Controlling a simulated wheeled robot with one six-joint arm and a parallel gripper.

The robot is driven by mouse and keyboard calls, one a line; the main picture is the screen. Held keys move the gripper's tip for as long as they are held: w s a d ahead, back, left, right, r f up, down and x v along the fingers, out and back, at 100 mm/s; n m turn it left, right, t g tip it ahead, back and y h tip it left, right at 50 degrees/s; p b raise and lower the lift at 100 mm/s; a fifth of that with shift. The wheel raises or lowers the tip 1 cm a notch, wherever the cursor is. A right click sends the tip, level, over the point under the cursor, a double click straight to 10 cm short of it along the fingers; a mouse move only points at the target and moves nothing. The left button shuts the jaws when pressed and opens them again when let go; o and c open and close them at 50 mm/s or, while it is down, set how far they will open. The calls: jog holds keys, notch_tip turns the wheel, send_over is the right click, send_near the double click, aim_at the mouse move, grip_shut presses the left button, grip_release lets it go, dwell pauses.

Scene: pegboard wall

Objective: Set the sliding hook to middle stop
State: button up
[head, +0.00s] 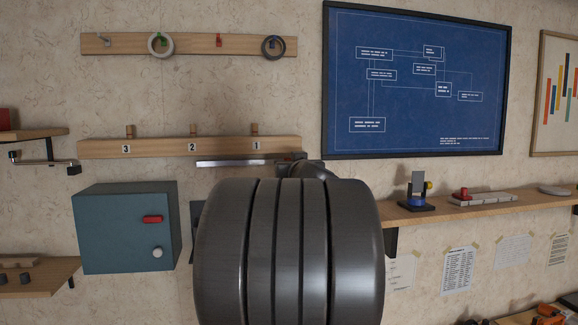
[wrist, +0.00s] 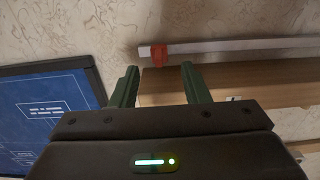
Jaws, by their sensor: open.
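A wooden board (head: 185,148) on the wall carries the labels 3, 2 and 1 from left to right, each below a short peg. A pale grey rail (head: 240,162) runs along its lower edge. In the wrist view, which is turned over, a red slider (wrist: 160,55), apparently the sliding hook, sits near the rail's (wrist: 240,47) end on the blueprint side. My gripper (wrist: 160,68) is open, its green fingers on either side of the slider's line and apart from it. In the head view my arm hides the slider and gripper.
A blue-grey cabinet (head: 125,228) with a red handle hangs below the board. A rack (head: 120,43) with rings on pegs is above. A framed blueprint (head: 415,80) is at right, over a shelf (head: 480,205) with small items. Wall between rack and board is clear.

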jog(key=shift+w+a, duration=0.2)
jog(key=shift+w, duration=0.95)
jog(key=shift+w+a, duration=0.2)
jog(key=shift+w, duration=0.9)
grip_shut()
